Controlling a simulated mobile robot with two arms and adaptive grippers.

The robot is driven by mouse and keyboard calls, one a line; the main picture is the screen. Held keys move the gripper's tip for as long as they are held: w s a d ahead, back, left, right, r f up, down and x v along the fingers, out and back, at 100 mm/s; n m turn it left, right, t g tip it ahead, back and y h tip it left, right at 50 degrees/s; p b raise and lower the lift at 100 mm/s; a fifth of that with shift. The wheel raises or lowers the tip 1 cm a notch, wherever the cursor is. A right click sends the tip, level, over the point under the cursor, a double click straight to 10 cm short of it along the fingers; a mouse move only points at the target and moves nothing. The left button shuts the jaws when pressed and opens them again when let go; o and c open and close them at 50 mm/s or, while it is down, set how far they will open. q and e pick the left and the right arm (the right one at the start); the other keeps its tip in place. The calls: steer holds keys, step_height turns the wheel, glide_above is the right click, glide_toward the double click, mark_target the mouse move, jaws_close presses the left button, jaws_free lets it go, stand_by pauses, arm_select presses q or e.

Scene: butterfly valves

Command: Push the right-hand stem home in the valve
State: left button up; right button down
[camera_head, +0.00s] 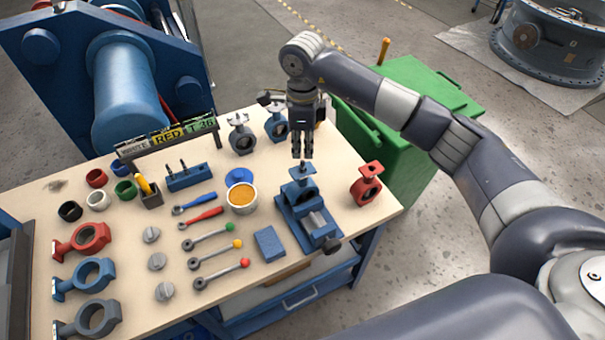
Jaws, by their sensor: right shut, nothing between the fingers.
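A blue valve body (298,190) is held upright in the blue vise (321,236) near the right front of the bench. A short dark stem (303,167) stands up from its top. My right gripper (302,155) points straight down with its fingers shut and empty. Its fingertips are right above the stem top; I cannot tell whether they touch it. How deep the stem sits inside the valve is hidden. My left gripper is out of view.
A red valve (366,185) stands right of the vise. A grey valve (241,137) and another blue valve (276,124) stand behind to the left. A green bin (400,150) is beyond the bench.

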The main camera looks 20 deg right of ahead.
mark_target(303, 162)
steer(key=shift+s+f+b, duration=0.1)
steer(key=shift+f+b, duration=1.15)
steer(key=shift+f, duration=0.3)
stand_by(0.6)
steer(key=shift+r, duration=0.15)
stand_by(0.5)
steer(key=shift+r+p, duration=0.6)
steer(key=shift+r, duration=0.35)
steer(key=shift+r+p, duration=1.45)
steer(key=shift+r, duration=1.65)
